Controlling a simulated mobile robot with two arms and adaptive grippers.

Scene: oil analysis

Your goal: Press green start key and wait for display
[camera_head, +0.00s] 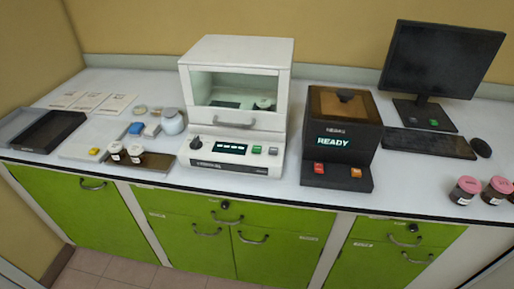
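A green key (257,149) sits on the front panel of the white glass-fronted instrument (236,50), right of its small dark display (231,147). That display shows short light marks too small to read. A black instrument (343,105) with a brown lid stands to the right. Its display (334,142) reads READY in light green letters. It has a red key (319,169) and an orange key (356,173) on its front ledge. Neither of my grippers is in view.
A monitor (442,60), keyboard (430,143) and mouse (481,148) stand at the right. Pink-lidded jars (466,190) are at the right edge. Small jars (116,152), a white pot (172,122) and a black tray (50,131) are at the left. The counter's front strip is mostly clear.

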